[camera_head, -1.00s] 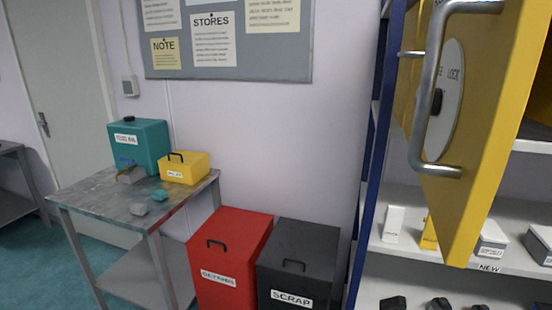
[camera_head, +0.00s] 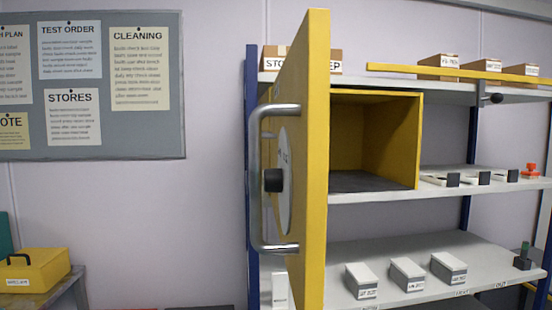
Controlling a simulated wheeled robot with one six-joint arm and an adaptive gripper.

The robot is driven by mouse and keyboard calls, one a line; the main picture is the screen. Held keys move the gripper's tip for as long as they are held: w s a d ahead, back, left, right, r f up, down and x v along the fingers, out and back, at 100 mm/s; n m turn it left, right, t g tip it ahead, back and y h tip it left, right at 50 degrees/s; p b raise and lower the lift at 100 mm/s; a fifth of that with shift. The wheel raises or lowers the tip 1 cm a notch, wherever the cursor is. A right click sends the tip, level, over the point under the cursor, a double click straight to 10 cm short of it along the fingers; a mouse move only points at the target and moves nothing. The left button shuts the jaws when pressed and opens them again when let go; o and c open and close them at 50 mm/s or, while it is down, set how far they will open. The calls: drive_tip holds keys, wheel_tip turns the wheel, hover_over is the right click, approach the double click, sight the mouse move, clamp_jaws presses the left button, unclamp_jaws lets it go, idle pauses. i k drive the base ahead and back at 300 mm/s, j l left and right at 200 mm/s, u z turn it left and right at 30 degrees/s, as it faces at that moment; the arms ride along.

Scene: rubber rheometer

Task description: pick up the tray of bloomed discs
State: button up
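My gripper is not in view. I cannot pick out a tray of bloomed discs for sure. On the middle shelf (camera_head: 375,194), right of the yellow cabinet (camera_head: 403,140), small white trays with dark blocks stand in a row: a left one (camera_head: 432,180), a middle one (camera_head: 468,178) and a right one (camera_head: 499,176). Their contents and labels are too small to read. The yellow cabinet stands open, and the visible part of its inside looks empty. Its door (camera_head: 314,160) juts toward me, with a long metal handle (camera_head: 258,190), and hides part of the shelving.
Small labelled boxes (camera_head: 361,281) stand on the lower shelf (camera_head: 480,255). A yellow bar (camera_head: 410,69) runs along the top shelf, before cardboard boxes (camera_head: 437,65). A yellow box (camera_head: 38,268) sits on a table at lower left.

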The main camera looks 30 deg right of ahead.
sight(484, 178)
drive_tip(key=z, duration=1.45)
